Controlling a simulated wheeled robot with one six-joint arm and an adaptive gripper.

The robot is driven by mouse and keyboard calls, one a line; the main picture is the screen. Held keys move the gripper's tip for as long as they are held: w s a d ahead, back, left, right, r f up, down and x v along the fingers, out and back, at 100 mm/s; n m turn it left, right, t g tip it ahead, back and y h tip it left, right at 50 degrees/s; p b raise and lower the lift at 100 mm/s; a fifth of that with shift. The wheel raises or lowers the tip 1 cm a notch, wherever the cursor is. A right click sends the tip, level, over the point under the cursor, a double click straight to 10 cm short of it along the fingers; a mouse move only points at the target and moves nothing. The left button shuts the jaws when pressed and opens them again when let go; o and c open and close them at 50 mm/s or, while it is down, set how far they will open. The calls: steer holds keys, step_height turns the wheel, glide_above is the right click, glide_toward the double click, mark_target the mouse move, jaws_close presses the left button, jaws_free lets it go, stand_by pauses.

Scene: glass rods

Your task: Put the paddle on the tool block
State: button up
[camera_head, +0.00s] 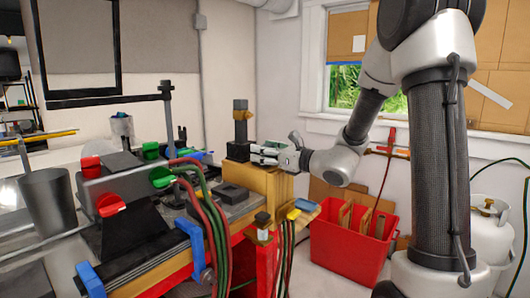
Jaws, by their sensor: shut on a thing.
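My gripper (262,154) is at the middle of the view, reaching left just above a tan wooden block (268,184), which looks like the tool block. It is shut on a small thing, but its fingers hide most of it. I take the held thing to be the paddle; its shape and tilt are too small to make out. Whether it touches the block's top cannot be told. An upright dark tool with a brass-coloured collar (240,104) stands just left of the fingers on a black base.
A bench with a black burner (124,232), red and green knobs and hoses fills the left. A grey cup (48,198) stands there. A red bin (345,250) with wooden pieces sits right of the block, near a white gas tank (490,228). A wall and window are behind.

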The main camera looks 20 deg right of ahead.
steer(key=o, duration=1.2)
steer(key=shift+c, duration=0.2)
